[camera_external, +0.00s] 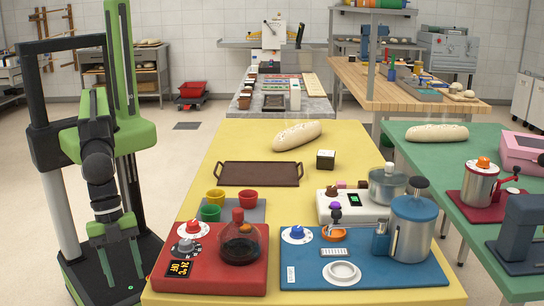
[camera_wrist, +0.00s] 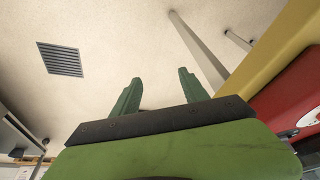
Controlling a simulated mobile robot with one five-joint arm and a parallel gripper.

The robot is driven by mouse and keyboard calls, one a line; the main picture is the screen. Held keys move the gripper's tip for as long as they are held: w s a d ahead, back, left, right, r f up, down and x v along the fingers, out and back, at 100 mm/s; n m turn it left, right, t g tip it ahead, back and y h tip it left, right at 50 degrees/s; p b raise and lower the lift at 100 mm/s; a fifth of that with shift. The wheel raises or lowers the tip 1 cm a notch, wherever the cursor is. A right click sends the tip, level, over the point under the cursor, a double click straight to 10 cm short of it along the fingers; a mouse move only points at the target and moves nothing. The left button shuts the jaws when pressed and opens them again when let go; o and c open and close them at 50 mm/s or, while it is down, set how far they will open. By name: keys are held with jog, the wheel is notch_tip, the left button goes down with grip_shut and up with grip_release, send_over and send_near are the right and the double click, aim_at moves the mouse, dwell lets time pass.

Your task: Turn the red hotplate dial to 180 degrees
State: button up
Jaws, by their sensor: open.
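The red hotplate (camera_external: 215,282) lies at the near left corner of the yellow table. It has a red knob on a white dial (camera_external: 193,229), a grey dial (camera_external: 185,248) below that, and a display (camera_external: 179,268) that seems to read 24°C OFF. Where the knobs point is too small to read. A dark round pot (camera_external: 240,246) with a red top sits on the hotplate. My gripper (camera_external: 121,262) is open and empty, pointing down over the floor left of the table, apart from the hotplate. Its green fingers show in the wrist view (camera_wrist: 158,76), with a red edge (camera_wrist: 290,95) at right.
A blue station (camera_external: 310,275) with a blue-topped steel vessel (camera_external: 411,230) stands right of the hotplate. Behind the hotplate are small red, yellow and green cups (camera_external: 210,212) on a grey mat and a brown tray (camera_external: 258,175). The yellow table's left edge lies between my gripper and the hotplate.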

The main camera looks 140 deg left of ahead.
jog(key=w+a+r+n+g+p, duration=0.1)
jog(key=w+a+r+p, duration=0.25)
jog(key=r+p, duration=0.6)
jog(key=w+a+r+n+g+p, duration=0.1)
jog(key=w+a+r+p, duration=0.1)
jog(key=a+r+p, duration=0.55)
jog(key=n+g+p, duration=0.1)
jog(key=p, duration=0.8)
send_near(193, 222)
jog(key=shift+y, duration=0.3)
jog(key=f+b, duration=0.3)
jog(key=b, duration=0.3)
jog(key=f+b, duration=0.3)
jog(key=b, duration=0.3)
jog(key=f+b, duration=0.3)
jog(key=b, duration=0.3)
jog(key=shift+w+d, duration=0.15)
jog(key=shift+d, duration=0.15)
jog(key=shift+r, duration=0.1)
jog(key=shift+r, duration=0.1)
jog(key=shift+c, duration=0.2)
grip_shut()
